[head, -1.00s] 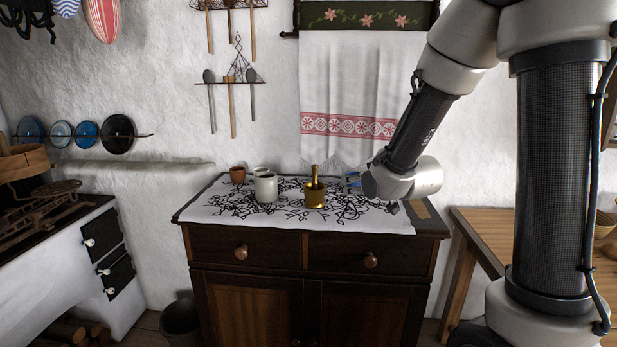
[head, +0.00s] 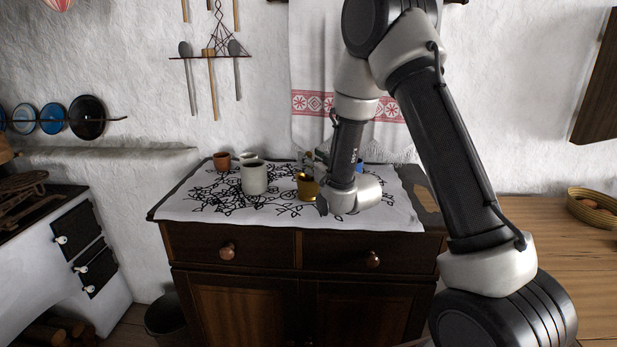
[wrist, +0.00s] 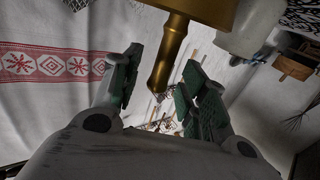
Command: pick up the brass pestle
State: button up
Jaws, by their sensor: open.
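The brass pestle (wrist: 171,52) stands tilted in the brass mortar (wrist: 205,8). In the wrist view it reaches down from the mortar at the top, its free end between my fingers. My gripper (wrist: 158,84) is open, with one green-padded finger on each side of the pestle. A gap shows on the left; the right finger looks closer, and I cannot tell whether it touches. In the head view the mortar (head: 307,188) stands on the cloth-covered cabinet just left of my wrist, and the pestle is hard to make out there.
A white mug (head: 254,179) stands left of the mortar, with a brown cup (head: 222,161) and a small pale cup (head: 248,157) behind it. A blue object (head: 360,166) is partly hidden behind my arm. The patterned towel (head: 312,104) hangs on the wall behind.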

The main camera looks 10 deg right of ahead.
jog(key=shift+x, duration=0.95)
jog(key=shift+c, duration=0.4)
grip_shut()
jog(key=shift+r, duration=0.1)
